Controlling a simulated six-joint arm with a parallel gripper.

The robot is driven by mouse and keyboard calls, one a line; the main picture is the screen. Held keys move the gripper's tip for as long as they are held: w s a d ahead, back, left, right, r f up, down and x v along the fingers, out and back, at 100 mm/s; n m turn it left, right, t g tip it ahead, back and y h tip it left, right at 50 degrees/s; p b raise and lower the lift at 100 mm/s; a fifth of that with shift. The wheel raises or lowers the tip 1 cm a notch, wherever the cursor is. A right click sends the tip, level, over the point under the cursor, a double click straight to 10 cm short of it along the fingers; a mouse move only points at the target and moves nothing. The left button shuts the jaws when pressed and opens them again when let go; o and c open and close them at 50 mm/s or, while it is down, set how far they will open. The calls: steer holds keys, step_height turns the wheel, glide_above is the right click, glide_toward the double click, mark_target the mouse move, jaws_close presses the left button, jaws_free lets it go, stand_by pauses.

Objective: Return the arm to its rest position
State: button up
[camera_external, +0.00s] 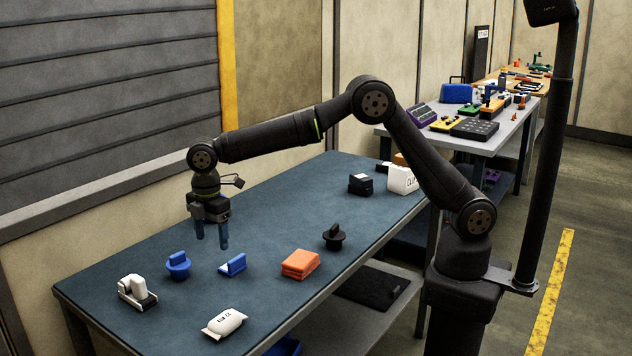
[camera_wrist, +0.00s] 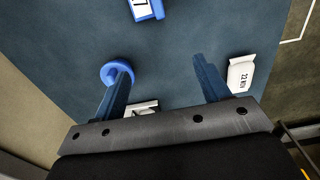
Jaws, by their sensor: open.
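My gripper (camera_external: 212,243) hangs fingers-down above the blue table (camera_external: 158,237), with its two blue fingers apart and nothing between them. The fingers also show in the wrist view (camera_wrist: 160,68), spread over bare table. My arm is stretched out across the table, the elbow raised. A blue round knob piece (camera_external: 178,265) stands below and left of the gripper; in the wrist view it (camera_wrist: 110,68) is partly behind the left finger. A blue wedge with a white label (camera_external: 232,266) lies below and right of the gripper.
On the table are a white-and-black device (camera_external: 137,293), white pouch (camera_external: 224,324), orange block (camera_external: 300,264), black knob (camera_external: 334,238), black box (camera_external: 361,184) and white box (camera_external: 401,180). A dark post (camera_external: 553,150) stands beside my base. The air above the table looks free.

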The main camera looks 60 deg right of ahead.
steer(key=w, duration=0.3)
glide_above(189, 301)
step_height(189, 301, down, 8)
steer(key=shift+a+r, duration=0.15)
steer(key=shift+r, duration=0.05)
step_height(189, 301, down, 2)
steer(key=shift+w+f, duration=0.1)
steer(key=shift+f, duration=0.6)
